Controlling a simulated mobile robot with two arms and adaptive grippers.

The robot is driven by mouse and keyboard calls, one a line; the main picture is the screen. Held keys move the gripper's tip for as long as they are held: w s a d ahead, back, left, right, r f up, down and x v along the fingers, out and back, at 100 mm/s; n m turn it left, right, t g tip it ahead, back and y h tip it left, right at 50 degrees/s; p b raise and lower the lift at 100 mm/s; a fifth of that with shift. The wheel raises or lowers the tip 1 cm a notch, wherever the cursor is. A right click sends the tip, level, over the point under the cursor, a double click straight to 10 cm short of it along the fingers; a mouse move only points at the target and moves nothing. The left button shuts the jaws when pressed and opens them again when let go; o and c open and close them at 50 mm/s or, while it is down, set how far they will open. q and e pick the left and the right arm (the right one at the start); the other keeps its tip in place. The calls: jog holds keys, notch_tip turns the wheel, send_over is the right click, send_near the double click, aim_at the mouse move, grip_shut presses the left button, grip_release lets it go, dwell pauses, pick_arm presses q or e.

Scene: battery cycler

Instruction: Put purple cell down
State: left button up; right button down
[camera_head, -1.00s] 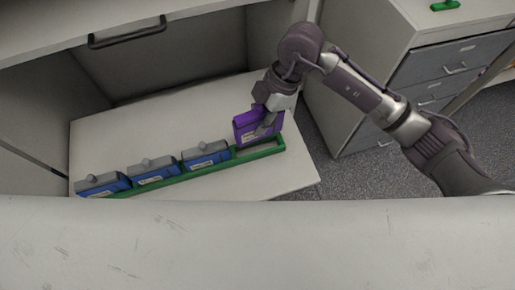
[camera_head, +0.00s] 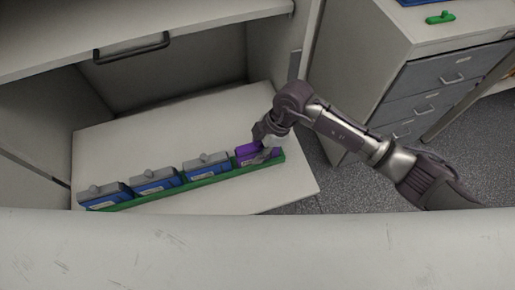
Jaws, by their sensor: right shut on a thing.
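The purple cell (camera_head: 247,154) sits low at the right end of the green tray (camera_head: 170,189), beside the blue cells. My right gripper (camera_head: 265,153) is shut on it from above and covers part of it. Whether the cell rests fully on the tray floor is hidden. Three blue cells with grey tops, at the left (camera_head: 104,194), middle (camera_head: 156,179) and right (camera_head: 207,166), stand in a row in the same tray. My left gripper is not in view.
The tray lies on a white shelf board (camera_head: 120,140) inside an open cabinet with a dark handle (camera_head: 131,47). A drawer unit (camera_head: 440,80) stands at the right with a green object (camera_head: 440,18) on top. A pale surface (camera_head: 250,250) crosses the foreground.

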jog(key=c, duration=0.9)
grip_release()
jog(key=b+v, duration=0.1)
jog(key=v, duration=1.1)
jog(key=shift+r, duration=0.1)
